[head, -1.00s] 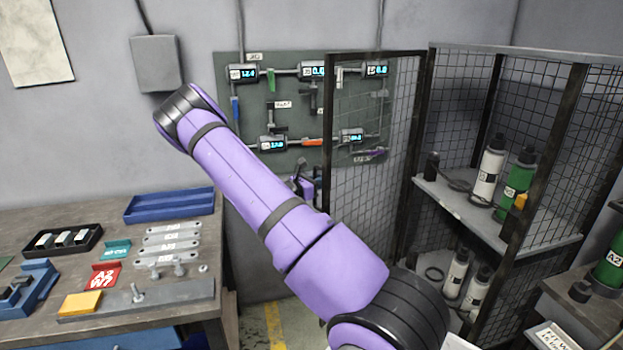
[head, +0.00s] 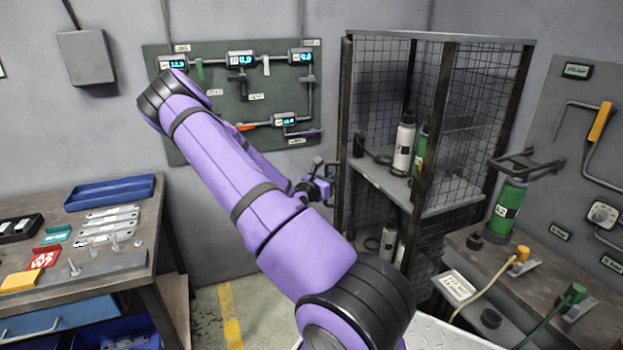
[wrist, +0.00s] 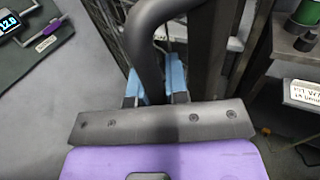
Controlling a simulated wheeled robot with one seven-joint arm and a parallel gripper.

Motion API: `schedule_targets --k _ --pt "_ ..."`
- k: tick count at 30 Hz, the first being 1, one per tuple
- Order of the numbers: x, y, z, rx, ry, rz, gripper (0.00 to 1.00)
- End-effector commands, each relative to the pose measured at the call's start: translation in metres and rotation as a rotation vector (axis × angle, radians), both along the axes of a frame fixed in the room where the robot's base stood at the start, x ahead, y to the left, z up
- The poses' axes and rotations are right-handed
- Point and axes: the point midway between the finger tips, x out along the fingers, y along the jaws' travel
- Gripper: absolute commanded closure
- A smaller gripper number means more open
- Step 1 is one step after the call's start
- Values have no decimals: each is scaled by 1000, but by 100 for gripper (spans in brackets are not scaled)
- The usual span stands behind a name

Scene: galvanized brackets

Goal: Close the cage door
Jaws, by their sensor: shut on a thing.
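The wire-mesh cage (head: 465,110) stands at centre right in the head view, its front open to view. Its dark-framed door (head: 345,130) shows as a narrow, nearly edge-on strip at the cage's left side, standing open. My gripper (head: 316,186) is at the left of this strip, partly hidden behind my purple arm. In the wrist view, the blue-padded fingers of my gripper (wrist: 155,84) are shut on a dark curved door handle (wrist: 152,35). A dark upright of the frame (wrist: 213,50) is just right of the fingers.
Bottles (head: 404,145) stand on the cage's shelf (head: 440,192). A workbench (head: 150,205) with trays and parts is at left. A side bench (head: 545,270) with a green bottle (head: 508,210) is at right. Floor between is partly clear.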

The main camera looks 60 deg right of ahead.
Motion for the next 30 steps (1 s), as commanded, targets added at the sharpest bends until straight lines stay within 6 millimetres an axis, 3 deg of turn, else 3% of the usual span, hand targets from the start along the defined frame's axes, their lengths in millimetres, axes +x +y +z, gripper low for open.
schedule_targets --k 3,15,22,30 --pt "-29 -15 1 -1 4 46 100" --pt "-106 -67 2 -4 3 83 100" --pt "-132 -90 2 -6 1 152 100" --pt "-145 -104 3 -7 0 193 100"
